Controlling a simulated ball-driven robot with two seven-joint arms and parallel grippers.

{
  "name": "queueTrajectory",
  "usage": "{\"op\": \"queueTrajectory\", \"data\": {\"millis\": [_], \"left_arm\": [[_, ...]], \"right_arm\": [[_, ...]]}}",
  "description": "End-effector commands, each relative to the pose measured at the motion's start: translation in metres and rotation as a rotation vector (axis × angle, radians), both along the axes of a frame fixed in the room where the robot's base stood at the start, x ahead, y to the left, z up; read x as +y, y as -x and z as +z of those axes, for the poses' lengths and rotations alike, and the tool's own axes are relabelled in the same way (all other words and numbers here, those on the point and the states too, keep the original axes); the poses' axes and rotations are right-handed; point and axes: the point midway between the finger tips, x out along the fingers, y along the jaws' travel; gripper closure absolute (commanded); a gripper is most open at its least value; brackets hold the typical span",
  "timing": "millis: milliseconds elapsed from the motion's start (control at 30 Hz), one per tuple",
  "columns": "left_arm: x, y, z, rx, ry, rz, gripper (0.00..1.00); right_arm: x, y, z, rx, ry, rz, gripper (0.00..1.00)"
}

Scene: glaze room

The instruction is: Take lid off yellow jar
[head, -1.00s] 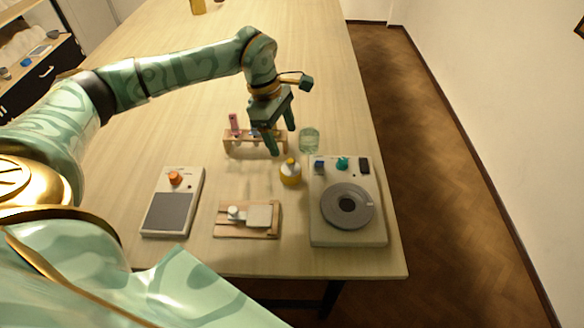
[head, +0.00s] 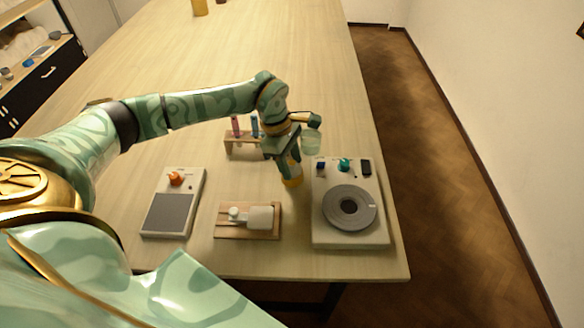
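My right gripper is not in view.
A device with a grey round plate (head: 332,236) stands right of the jar. A wooden board with a white piece (head: 228,232) and a grey-panelled box (head: 168,212) lie in front and left.

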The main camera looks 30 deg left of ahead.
Motion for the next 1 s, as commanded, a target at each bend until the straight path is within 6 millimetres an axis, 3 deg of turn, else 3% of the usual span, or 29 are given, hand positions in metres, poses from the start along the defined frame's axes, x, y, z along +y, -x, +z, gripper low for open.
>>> {"op": "queueTrajectory", "data": {"millis": [67, 567, 733, 1000], "left_arm": [[0.000, 0.000, 0.000, 0.000, 0.000, 0.000, 0.76], [0.001, -0.001, 0.010, -0.002, -0.001, 0.001, 0.77], [0.000, 0.002, 0.037, -0.003, -0.002, -0.001, 0.77], [-0.022, 0.062, 0.099, -0.001, -0.002, -0.006, 0.77]], "right_arm": [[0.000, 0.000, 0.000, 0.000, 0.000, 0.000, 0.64], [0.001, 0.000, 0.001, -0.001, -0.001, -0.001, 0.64], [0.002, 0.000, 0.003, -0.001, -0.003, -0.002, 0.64], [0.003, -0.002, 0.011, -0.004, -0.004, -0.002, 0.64]]}}
